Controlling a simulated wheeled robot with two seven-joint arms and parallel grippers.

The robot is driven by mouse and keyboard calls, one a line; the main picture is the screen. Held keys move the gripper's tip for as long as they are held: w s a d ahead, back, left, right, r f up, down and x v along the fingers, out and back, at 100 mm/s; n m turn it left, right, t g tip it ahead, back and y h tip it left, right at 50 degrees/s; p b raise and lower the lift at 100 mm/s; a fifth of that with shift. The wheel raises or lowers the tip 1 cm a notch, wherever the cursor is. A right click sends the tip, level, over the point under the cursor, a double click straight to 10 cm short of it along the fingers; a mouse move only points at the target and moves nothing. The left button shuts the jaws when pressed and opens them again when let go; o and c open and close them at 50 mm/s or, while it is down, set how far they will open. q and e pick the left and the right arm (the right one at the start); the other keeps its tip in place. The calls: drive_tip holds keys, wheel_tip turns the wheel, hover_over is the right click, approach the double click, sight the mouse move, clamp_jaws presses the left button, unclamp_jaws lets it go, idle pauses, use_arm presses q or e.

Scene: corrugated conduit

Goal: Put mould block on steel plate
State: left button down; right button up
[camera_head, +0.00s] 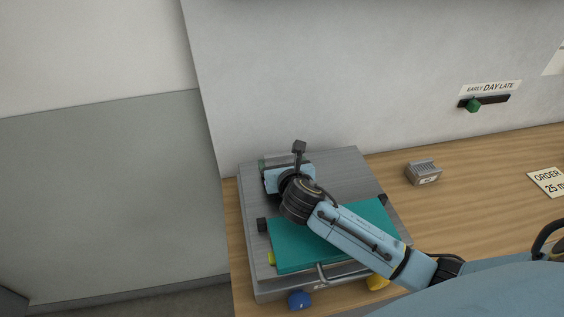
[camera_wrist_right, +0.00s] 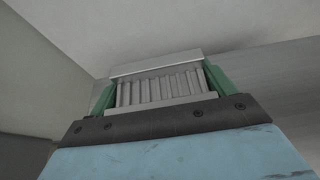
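A grey ribbed mould block (camera_wrist_right: 160,90) sits between the green fingers of my right gripper (camera_wrist_right: 161,84) in the right wrist view, one finger against each side. In the head view my right gripper (camera_head: 283,163) is at the back left of the steel plate (camera_head: 348,168), over its surface. The held block is mostly hidden there behind the gripper and wrist, and I cannot tell whether it touches the plate. My left gripper is not in view.
A teal panel (camera_head: 295,252) with a handle lies in front, under my right forearm. A blue knob (camera_head: 299,300) and a yellow knob (camera_head: 377,282) are at the front. A similar ribbed grey block (camera_head: 423,172) stands on the wooden table (camera_head: 470,190). A wall rises behind.

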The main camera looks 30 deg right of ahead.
drive_tip(key=o, duration=0.4)
drive_tip(key=shift+c, duration=0.2)
drive_tip(key=shift+r, duration=0.2)
drive_tip(key=v, duration=1.2)
drive_tip(key=shift+f+p, duration=0.1)
drive_tip(key=shift+p, duration=0.3)
drive_tip(key=shift+s+a, duration=0.1)
